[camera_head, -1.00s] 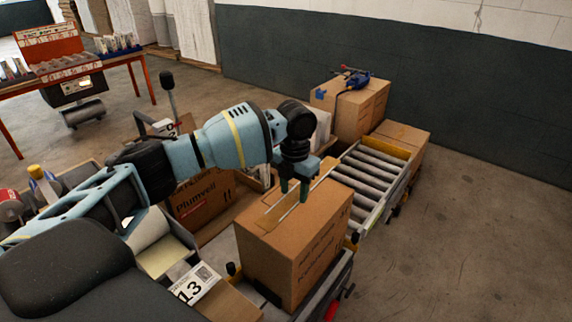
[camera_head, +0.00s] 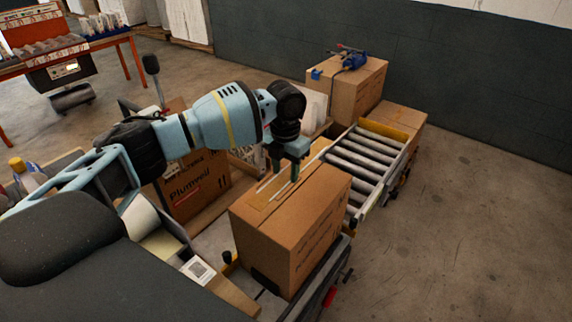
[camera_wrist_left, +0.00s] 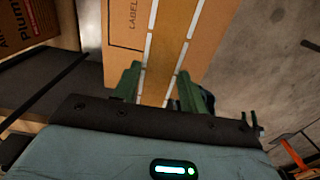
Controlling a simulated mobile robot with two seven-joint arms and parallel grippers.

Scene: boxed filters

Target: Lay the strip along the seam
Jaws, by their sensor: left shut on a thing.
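A brown cardboard box (camera_head: 275,240) stands on the near end of the conveyor. A tan strip (camera_wrist_left: 168,45) runs along its top between two white lines, and shows in the head view (camera_head: 262,196) too. My left gripper (camera_head: 284,174) points down over the box top, at the strip. In the left wrist view its green fingers (camera_wrist_left: 160,95) stand apart on either side of the strip, shut on it. The fingers partly hide the strip. How closely the strip lies against the seam beneath is hard to tell. My right gripper is in neither view.
The roller conveyor (camera_head: 365,160) runs behind the box. A box with a blue tool (camera_head: 350,62) on it stands beyond. A Plumwell carton (camera_head: 205,187) is left of the box. An orange table (camera_head: 68,50) stands far left. Floor at right is clear.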

